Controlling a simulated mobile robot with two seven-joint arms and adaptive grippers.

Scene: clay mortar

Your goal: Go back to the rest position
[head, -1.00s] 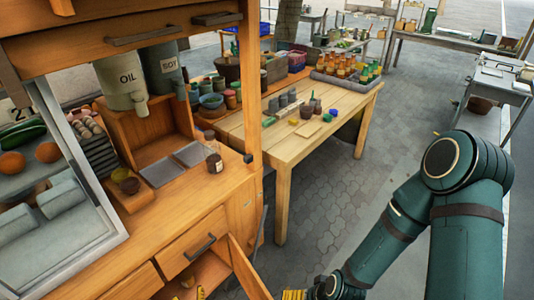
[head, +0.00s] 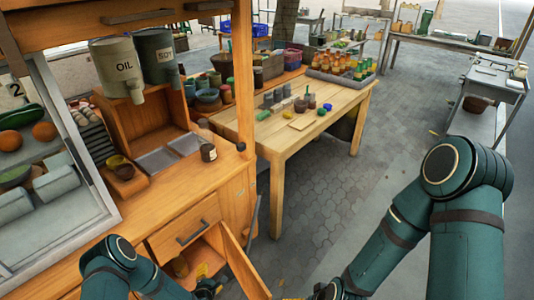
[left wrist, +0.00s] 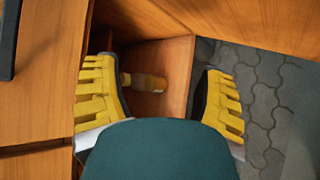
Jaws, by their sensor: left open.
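My left gripper (head: 204,277) is low at the open cupboard of the wooden cart, beside its swung-out door (head: 243,266). In the left wrist view, its yellow fingers (left wrist: 161,101) are spread wide with nothing held between them. A small yellowish-brown container (left wrist: 148,82) shows beyond the fingers inside the cupboard, apart from them.
A wooden table (head: 285,137) with jars and bottles stands behind. Paved floor (head: 310,200) is open between the table and my right arm.

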